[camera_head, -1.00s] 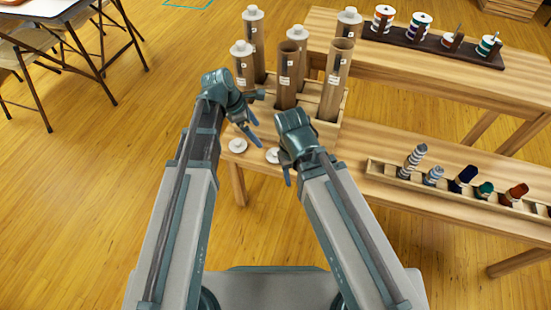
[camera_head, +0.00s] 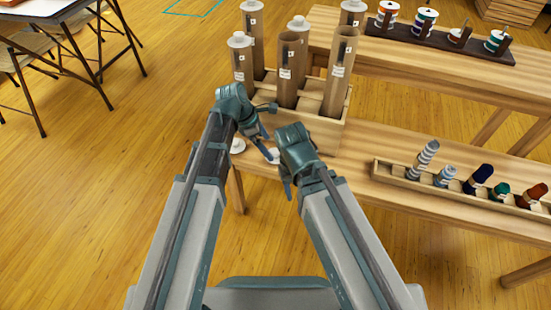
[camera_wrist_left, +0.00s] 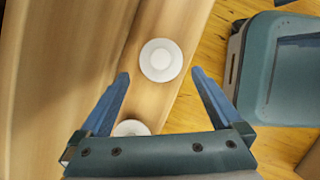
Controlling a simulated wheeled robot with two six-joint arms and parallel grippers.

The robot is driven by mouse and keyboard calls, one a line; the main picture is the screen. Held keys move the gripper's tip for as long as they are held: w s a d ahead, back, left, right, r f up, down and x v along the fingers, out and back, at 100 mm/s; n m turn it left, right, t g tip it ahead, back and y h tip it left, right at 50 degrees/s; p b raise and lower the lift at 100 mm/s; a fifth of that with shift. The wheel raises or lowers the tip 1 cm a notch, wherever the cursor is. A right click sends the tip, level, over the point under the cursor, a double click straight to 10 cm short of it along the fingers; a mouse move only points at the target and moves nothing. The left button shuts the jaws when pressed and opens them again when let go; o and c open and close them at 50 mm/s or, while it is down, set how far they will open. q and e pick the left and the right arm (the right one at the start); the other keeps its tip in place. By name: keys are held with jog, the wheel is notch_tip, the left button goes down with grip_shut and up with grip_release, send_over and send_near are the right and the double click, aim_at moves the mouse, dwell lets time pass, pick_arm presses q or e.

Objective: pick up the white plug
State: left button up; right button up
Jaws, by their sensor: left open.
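Two round white plugs lie on the near end of the low wooden bench: a left plug (camera_head: 237,146) and a right plug (camera_head: 274,156), partly covered by my grippers. My left gripper (camera_head: 267,143) is open above the bench beside them. In the left wrist view one white plug (camera_wrist_left: 161,60) lies at and just beyond the gap between the open fingertips (camera_wrist_left: 161,76), with nothing held. The other plug (camera_wrist_left: 131,128) is partly hidden behind the gripper's palm. My right gripper (camera_head: 287,172) is close by on the right; its jaw opening is unclear.
A wooden rack (camera_head: 320,125) behind the plugs holds several tall cardboard tubes, some white-capped; two front tubes, including the brown tube (camera_head: 289,70), look uncapped. A tray of yarn or thread spools (camera_head: 385,172) stands to the right. A spool rack (camera_head: 440,40) is on the rear bench.

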aim_at(274, 151)
pick_arm(q)
jog(key=shift+d+b+x, duration=0.15)
jog(key=shift+b+x, duration=1)
jog(key=shift+x, duration=0.2)
jog(key=shift+d+b+x, duration=0.2)
jog(key=shift+b+x, duration=0.95)
jog(key=shift+x, duration=0.2)
jog(key=shift+r, duration=0.25)
jog(key=c, duration=1.1)
